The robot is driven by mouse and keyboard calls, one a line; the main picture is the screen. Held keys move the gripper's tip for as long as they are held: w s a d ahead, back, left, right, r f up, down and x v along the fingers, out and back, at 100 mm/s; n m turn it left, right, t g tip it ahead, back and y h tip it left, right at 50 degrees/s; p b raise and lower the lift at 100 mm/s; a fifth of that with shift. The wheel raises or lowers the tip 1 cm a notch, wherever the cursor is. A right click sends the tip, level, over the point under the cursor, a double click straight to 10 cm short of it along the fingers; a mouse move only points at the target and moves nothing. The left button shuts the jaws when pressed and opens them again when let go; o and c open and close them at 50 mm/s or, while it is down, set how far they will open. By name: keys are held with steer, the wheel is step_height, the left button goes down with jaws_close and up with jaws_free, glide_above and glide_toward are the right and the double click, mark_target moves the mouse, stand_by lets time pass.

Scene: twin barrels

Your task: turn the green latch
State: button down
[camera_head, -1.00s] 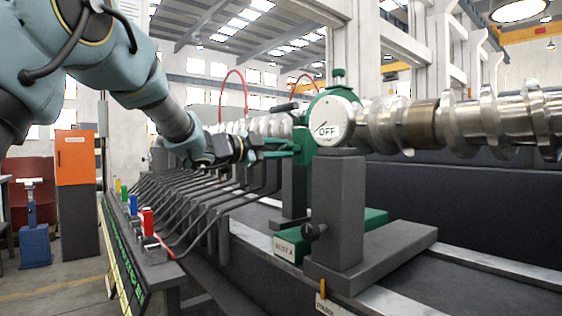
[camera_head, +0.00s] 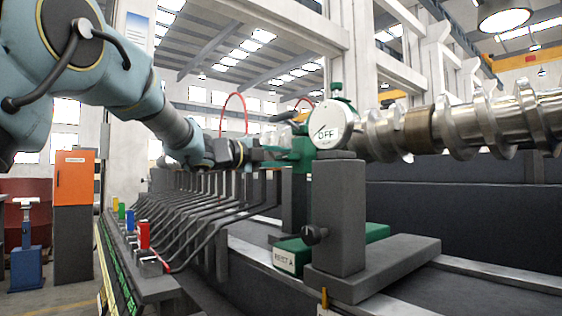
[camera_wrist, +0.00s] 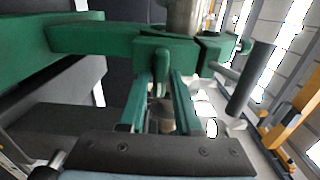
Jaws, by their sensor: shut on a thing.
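The green clamp (camera_head: 301,147) stands on a green base around the large steel screw and carries a white dial (camera_head: 328,126) reading OFF. The clamp also fills the upper part of the wrist view (camera_wrist: 95,38). My gripper (camera_head: 285,152) reaches it from the left, level with the clamp body. In the wrist view my gripper (camera_wrist: 160,88) has its two long green-looking fingers on either side of a rounded green latch (camera_wrist: 162,72) that hangs from the clamp block. It is shut on that latch. In the head view the latch is hidden by the fingers and clamp.
A steel screw (camera_head: 460,125) runs right from the clamp. A dark grey post (camera_head: 338,215) stands in front of it. Below my arm is a row of bent black levers (camera_head: 190,215) with coloured blocks. An orange cabinet (camera_head: 74,178) stands at left.

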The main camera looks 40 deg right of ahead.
steer(key=shift+f, duration=0.1)
steer(key=c, duration=0.8)
jaws_free()
steer(key=shift+a, duration=0.1)
steer(key=a, duration=1)
steer(key=shift+w+a+b, duration=0.3)
